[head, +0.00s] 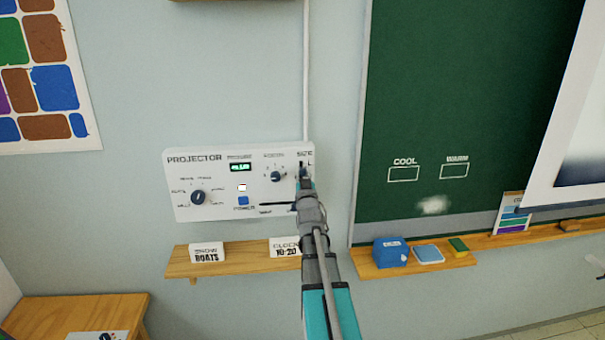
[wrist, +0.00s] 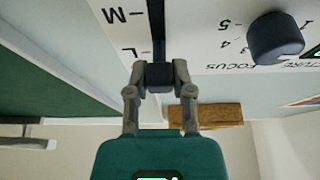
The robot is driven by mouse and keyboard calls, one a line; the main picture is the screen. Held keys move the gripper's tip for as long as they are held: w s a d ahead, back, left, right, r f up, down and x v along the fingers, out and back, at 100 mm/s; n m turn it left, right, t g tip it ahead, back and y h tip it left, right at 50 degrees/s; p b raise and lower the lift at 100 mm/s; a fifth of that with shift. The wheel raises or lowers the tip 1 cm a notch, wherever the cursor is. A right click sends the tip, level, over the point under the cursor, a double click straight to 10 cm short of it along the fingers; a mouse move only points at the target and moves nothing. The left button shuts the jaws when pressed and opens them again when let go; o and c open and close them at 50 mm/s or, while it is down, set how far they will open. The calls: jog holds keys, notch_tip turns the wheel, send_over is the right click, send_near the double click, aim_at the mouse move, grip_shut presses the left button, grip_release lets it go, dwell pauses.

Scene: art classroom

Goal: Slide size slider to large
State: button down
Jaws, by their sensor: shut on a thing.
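The white projector panel (head: 222,205) hangs on the wall in the head view. Its size slider is at the right end, under the SIZE label, with an L mark at the top. My gripper (head: 304,180) is at this slider and hides most of its track. In the wrist view my gripper (wrist: 159,77) is shut on the dark slider knob (wrist: 159,74). The dark slot (wrist: 157,25) runs from the knob past the L and M marks. The knob is near the L mark, on the side away from M. Its exact alignment with L is hard to tell.
The focus knob (head: 276,176) is close left of my gripper, and another dial (head: 198,197) is farther left. A wooden shelf (head: 225,266) with two white signs is below the panel. A green chalkboard (head: 450,110) is on the right.

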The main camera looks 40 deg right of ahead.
jog(key=shift+r+p, duration=0.7)
jog(key=shift+r, duration=0.35)
jog(key=shift+c, duration=2.4)
grip_release()
jog(key=shift+f, duration=0.15)
notch_tip(320, 180, down, 10)
jog(key=f+b, duration=0.1)
jog(key=b, duration=1)
jog(key=r+b+v, duration=0.1)
jog(key=b+v, duration=0.4)
jog(key=v, duration=0.9)
jog(key=w+a+f+n+g+y+p, duration=0.1)
jog(key=w+a+f+g+y+p, duration=0.1)
jog(key=w+a+f+g+y, duration=0.3)
jog(key=shift+w+a+f+g+p, duration=0.3)
jog(key=shift+w+a+f, duration=0.5)
jog(key=shift+a+f, duration=1.55)
